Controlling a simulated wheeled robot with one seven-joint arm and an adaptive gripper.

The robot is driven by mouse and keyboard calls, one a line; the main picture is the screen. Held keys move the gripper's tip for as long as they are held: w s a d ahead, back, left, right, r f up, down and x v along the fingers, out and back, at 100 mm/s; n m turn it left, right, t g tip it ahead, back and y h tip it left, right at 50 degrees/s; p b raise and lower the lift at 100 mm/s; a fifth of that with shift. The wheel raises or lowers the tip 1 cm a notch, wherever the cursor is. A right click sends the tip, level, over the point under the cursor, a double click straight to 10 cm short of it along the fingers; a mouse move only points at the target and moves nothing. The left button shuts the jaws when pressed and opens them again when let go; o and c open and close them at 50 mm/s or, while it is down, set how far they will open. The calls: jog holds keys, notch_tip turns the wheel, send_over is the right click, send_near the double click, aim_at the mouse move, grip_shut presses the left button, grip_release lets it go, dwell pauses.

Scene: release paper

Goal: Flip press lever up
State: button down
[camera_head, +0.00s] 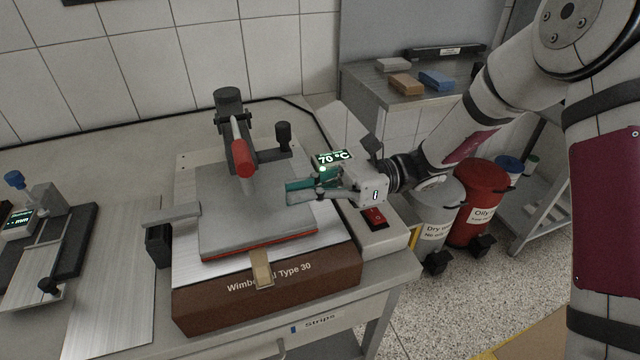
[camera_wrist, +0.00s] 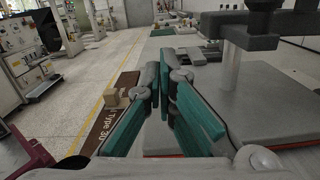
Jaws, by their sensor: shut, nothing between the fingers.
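The press (camera_head: 265,278) stands on the bench, a brown block labelled "Wimb… Type 30" with a grey plate (camera_head: 240,228) on top. Above the plate, a grey lever with a red end (camera_head: 243,158) points toward the camera and runs back to a dark head. A black knob (camera_head: 284,135) stands on an arm to its right. My gripper (camera_head: 288,191) is shut and empty, with teal fingers, above the right part of the plate, apart from the red end. In the wrist view the shut fingers (camera_wrist: 162,66) have a grey post (camera_wrist: 231,66) to their right.
A grey bar on a black block (camera_head: 170,215) is at the plate's left. A display reading 70 °C (camera_head: 332,158) and a red switch (camera_head: 375,217) are at the right. Bins (camera_head: 480,200) stand on the floor right.

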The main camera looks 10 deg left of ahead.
jog(key=x, duration=0.3)
jog(key=shift+s+a, duration=0.2)
jog(key=shift+a, duration=0.05)
jog(key=r, duration=0.1)
jog(key=a+r, duration=0.1)
jog(key=r, duration=0.1)
jog(key=shift+s, duration=0.2)
jog(key=shift+a+r+p, duration=0.2)
jog(key=shift+r+p, duration=0.1)
jog(key=shift+r, duration=0.2)
jog(key=shift+r, duration=0.1)
jog(key=w+a+r+m+p, duration=0.2)
jog(key=w+r+m+p, duration=0.2)
jog(key=r+m, duration=0.3)
jog(key=w+a+r+m+p, duration=0.3)
jog(key=r+m, duration=0.4)
jog(key=r, duration=0.3)
jog(key=shift+w+m+t+p, duration=0.3)
jog(key=shift+w+t+p, duration=0.1)
jog(key=shift+w+p, duration=0.2)
